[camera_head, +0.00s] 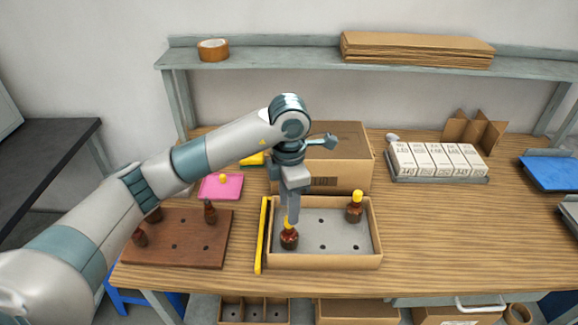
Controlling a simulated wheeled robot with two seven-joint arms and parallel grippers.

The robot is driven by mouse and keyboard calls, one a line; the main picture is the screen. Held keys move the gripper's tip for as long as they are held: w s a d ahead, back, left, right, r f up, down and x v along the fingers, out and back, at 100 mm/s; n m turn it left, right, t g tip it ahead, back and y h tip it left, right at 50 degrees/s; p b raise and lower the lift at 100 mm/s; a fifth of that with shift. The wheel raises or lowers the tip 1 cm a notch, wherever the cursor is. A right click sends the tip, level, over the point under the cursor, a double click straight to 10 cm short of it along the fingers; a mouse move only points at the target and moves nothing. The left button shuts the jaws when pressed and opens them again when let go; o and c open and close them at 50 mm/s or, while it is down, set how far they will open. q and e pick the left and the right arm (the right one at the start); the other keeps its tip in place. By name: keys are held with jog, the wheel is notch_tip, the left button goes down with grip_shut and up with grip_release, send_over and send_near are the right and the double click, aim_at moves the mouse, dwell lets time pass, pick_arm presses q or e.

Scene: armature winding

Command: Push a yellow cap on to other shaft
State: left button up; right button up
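My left gripper (290,219) points down into the front left of the cardboard tray (325,262). Its fingers are at a yellow cap (286,223) on top of a dark brown armature (289,239) standing upright there. A finger hides part of this cap, and the fingers look closed on it. A second armature (355,213) stands at the tray's back right with a yellow cap (357,196) on its upper end. Another yellow cap (223,179) sits on the pink pad (218,189). My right gripper is not in view.
A brown wooden board (180,252) at the left holds several armatures, such as one near its right side (209,212). A yellow strip (262,240) lies along the tray's left side. A closed cardboard box (350,170) stands behind the tray. The table to the right is largely clear.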

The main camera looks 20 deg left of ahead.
pick_arm(q)
notch_tip(320, 180, up, 14)
jog(key=b, duration=0.2)
jog(key=shift+f+b, duration=0.15)
jog(key=shift+b, duration=0.15)
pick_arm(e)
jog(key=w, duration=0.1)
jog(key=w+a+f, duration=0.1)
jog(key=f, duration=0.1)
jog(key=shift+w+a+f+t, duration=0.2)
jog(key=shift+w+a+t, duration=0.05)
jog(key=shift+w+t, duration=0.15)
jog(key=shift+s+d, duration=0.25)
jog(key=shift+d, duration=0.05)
